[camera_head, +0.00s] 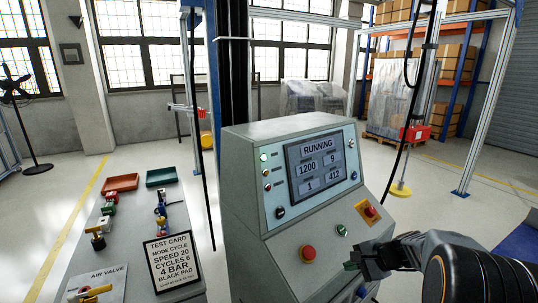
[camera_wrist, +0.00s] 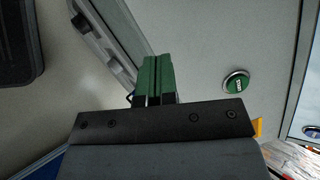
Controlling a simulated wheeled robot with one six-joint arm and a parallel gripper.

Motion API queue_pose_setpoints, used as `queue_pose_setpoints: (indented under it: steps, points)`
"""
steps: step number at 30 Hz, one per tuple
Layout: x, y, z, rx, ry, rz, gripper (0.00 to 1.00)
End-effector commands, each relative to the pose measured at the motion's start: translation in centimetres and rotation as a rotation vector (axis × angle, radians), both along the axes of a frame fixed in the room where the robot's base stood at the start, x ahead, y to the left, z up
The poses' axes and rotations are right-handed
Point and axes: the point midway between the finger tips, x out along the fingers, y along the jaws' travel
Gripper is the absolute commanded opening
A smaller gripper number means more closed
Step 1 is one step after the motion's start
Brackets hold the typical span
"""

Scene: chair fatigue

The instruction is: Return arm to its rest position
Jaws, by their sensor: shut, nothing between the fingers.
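My gripper (camera_head: 366,262) is at the lower right of the head view, in front of the sloped lower face of the grey control console (camera_head: 247,211). Its fingers are shut and empty. In the wrist view my gripper (camera_wrist: 156,68) shows its green finger pads pressed together. A round green button (camera_wrist: 236,81) sits on the panel to the right of the fingers, apart from them. The console screen (camera_head: 321,165) reads RUNNING, with 1200, 9, 1 and 412 below.
A red button (camera_head: 308,253) and a red button on a yellow plate (camera_head: 370,211) stand out from the console. A side bench holds a test card (camera_head: 171,262), a red tray (camera_head: 120,182), a green tray (camera_head: 161,176) and valves. A black cable (camera_head: 408,120) hangs behind the console. Open floor lies left.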

Motion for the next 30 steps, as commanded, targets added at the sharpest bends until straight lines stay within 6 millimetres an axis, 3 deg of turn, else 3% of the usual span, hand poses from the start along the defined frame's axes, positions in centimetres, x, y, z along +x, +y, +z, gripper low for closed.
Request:
queue_pose_setpoints:
  steps: [1,6,12,16,21,30]
  points:
    - [-2.6,1.5,1.8,-0.116,0.014,0.116,0.00]
    - [-11.0,4.1,5.1,-0.530,0.020,0.530,0.00]
    - [-16.3,5.2,9.6,-0.862,-0.065,0.837,0.00]
    - [-17.7,6.2,12.1,-0.956,-0.136,0.914,0.00]
    - [-18.1,7.7,14.6,-0.989,-0.222,0.936,0.00]
    - [-18.1,8.2,15.0,-0.991,-0.240,0.948,0.00]
